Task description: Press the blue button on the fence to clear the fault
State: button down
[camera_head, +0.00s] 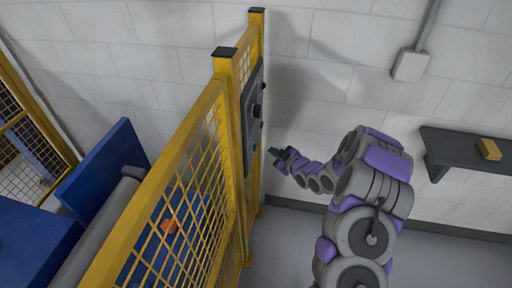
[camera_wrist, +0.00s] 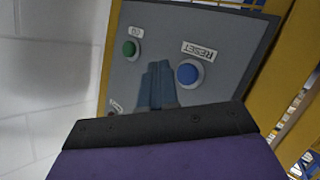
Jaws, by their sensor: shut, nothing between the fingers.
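The blue button (camera_wrist: 188,74) is round and sits on a grey control panel (camera_wrist: 225,40), beside a label that reads RESET upside down. My gripper (camera_wrist: 158,72) is shut and empty. In the wrist view its fingertips show in front of the panel, between the blue button and a green button (camera_wrist: 130,48), nearer the blue one. In the head view the panel (camera_head: 253,115) is seen nearly edge-on on the yellow fence (camera_head: 188,140), and my gripper (camera_head: 273,151) is just to its right, with a small gap. The blue button's face is not clear in the head view.
A dark wall shelf (camera_head: 455,152) with a yellow block (camera_head: 489,149) is at the right. A white wall box (camera_head: 410,65) is above it. Blue machinery (camera_head: 105,180) stands behind the fence. The floor right of the fence is free around my arm.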

jog(key=shift+s+d, duration=0.3)
jog(key=shift+d, duration=0.65)
